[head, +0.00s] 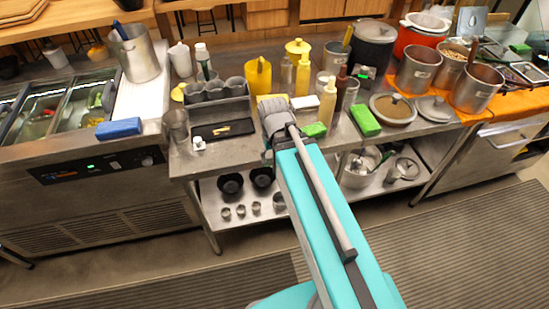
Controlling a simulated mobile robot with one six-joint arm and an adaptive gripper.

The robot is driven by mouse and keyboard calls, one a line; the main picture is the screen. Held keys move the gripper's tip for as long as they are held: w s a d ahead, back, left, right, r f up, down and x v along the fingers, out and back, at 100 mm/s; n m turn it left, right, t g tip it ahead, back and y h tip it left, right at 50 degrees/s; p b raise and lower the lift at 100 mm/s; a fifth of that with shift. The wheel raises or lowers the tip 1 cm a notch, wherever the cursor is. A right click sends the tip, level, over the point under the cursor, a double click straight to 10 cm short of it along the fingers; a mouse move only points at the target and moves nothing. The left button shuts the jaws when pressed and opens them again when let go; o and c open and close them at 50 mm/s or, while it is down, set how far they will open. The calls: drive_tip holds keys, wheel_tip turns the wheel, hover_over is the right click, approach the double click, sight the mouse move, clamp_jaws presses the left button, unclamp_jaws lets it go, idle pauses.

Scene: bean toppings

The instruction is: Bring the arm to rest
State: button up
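My arm reaches from the bottom of the head view up to the front edge of the steel counter (232,152). Its teal link ends in a grey rounded joint in front of the counter's middle. I cannot make out gripper fingers in this view, so whether the gripper is open, shut or holding anything is hidden.
The counter is crowded with a yellow jug (258,78), a cream bottle (327,102), a green sponge (364,120) and a lidded pan (393,108). Steel pots (417,70) stand at right. A topping unit (95,170) is at left. Floor (150,275) in front is clear.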

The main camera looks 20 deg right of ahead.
drive_tip(key=shift+s+d, duration=0.1)
idle(0.3)
drive_tip(key=shift+s+d, duration=0.25)
drive_tip(key=shift+s, duration=0.1)
